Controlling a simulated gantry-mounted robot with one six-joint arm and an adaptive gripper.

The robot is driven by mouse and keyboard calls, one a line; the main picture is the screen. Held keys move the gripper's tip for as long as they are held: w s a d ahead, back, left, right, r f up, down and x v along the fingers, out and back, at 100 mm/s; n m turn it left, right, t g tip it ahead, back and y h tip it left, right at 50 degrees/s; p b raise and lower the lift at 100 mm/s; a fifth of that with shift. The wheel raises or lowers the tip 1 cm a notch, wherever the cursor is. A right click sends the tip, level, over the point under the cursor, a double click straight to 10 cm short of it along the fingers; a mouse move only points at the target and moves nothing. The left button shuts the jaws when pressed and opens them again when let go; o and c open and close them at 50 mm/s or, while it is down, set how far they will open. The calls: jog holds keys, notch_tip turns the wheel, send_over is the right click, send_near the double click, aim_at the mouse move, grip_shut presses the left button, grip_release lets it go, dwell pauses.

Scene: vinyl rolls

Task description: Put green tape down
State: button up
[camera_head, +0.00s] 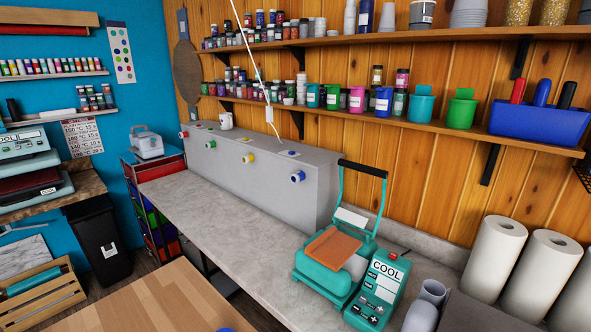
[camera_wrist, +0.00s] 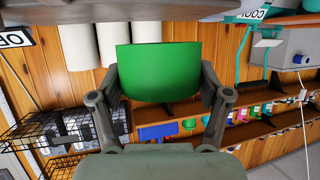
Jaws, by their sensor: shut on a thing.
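My gripper (camera_wrist: 160,82) is in the wrist view, with one finger on each side of a bright green thing (camera_wrist: 158,70), which looks like the green tape. The fingers are shut on its two sides and hold it up in the air. Only its broad, plain face shows; the far side is hidden. The wrist picture is upside down. Neither my gripper nor the held tape can be made out in the head view.
A long grey box (camera_head: 260,165) with coloured round ends stands on the grey counter (camera_head: 200,208). A teal heat press (camera_head: 335,265) stands at its right. White paper rolls (camera_head: 495,255) are farther right. A wooden table (camera_head: 150,305) is in front. Shelves line the wall.

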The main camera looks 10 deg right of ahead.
jog(key=w+a+f+n+t+y+p, duration=0.15)
jog(key=w+a+f, duration=0.25)
jog(key=a, duration=0.6)
jog(key=w+a+f+n+y+p, duration=0.15)
jog(key=w+a+f, duration=0.25)
jog(key=a, duration=0.6)
jog(key=w+a+f+n+t+y+p, duration=0.1)
jog(key=w+a+f+n+y, duration=0.2)
jog(key=a, duration=0.7)
jog(key=s+a+f+y, duration=0.1)
jog(key=a+f, duration=0.1)
jog(key=a, duration=0.5)
jog(key=a+f+n+y, duration=0.1)
jog(key=a+f, duration=0.1)
jog(key=a, duration=0.4)
jog(key=shift+s+a+f+n+p, duration=0.3)
jog(key=shift+s+a+f+p, duration=0.05)
jog(key=shift+a+f, duration=0.05)
jog(key=shift+d, duration=0.1)
